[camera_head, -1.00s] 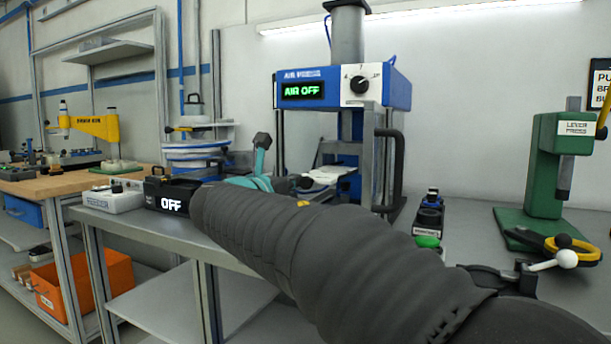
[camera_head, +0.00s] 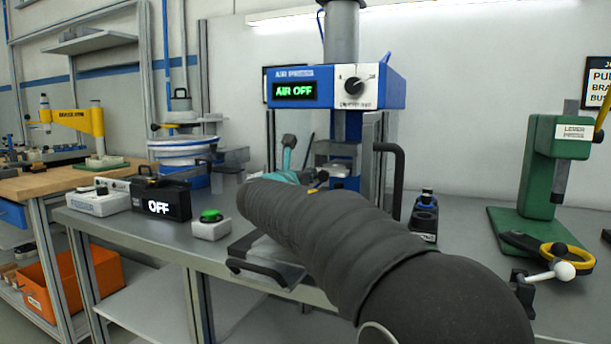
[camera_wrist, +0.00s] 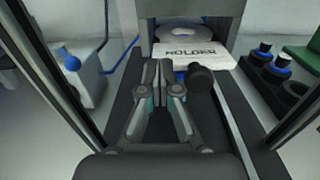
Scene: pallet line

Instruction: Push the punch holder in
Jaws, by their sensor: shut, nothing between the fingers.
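The punch holder (camera_wrist: 197,55), a pale block labelled HOLDER with a round grey ring behind it, sits at the mouth of the press in the wrist view. A black round knob (camera_wrist: 201,80) stands in front of it, to the right of my fingers. My gripper (camera_wrist: 157,68) is shut and empty, its fingertips close to the holder's front left; I cannot tell whether they touch it. The blue air press (camera_head: 335,88) reads AIR OFF in the head view. My arm hides the holder and most of my gripper there.
A black handle (camera_head: 268,273) lies at the bench front. A block with blue-capped pins (camera_wrist: 276,72) is right of the holder. A green lever press (camera_head: 548,165) stands further right.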

